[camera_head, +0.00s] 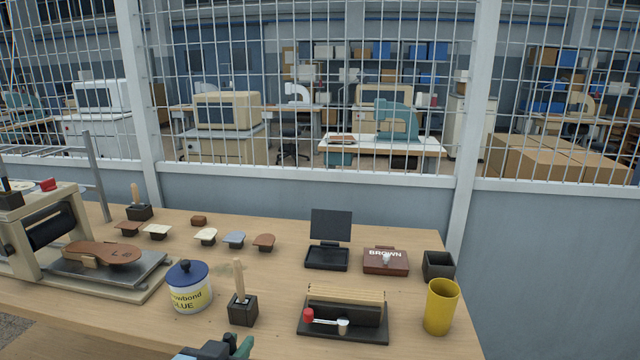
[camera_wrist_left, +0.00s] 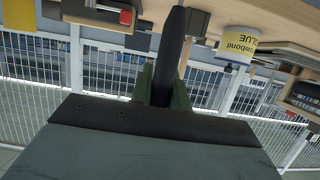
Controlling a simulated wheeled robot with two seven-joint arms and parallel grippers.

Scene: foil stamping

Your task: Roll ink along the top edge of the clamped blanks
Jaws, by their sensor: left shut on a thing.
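The pale blanks (camera_head: 345,292) stand as a thin row in a black clamp (camera_head: 343,333) with a red knob, near the front right of the bench. The clamp also shows upside down in the left wrist view (camera_wrist_left: 92,14). My left gripper (camera_head: 225,347) is at the bottom edge of the head view, in front of the bench and left of the clamp. In the left wrist view its green fingers (camera_wrist_left: 166,86) are shut on a dark elongated handle (camera_wrist_left: 174,45). My right gripper is not in view.
An open black pad (camera_head: 326,258), a brown box (camera_head: 386,262) marked BROWN, a dark cup (camera_head: 438,266) and a yellow cup (camera_head: 441,307) stand behind and right of the clamp. A glue pot (camera_head: 188,288) and a black block with a wooden handle (camera_head: 242,308) stand left.

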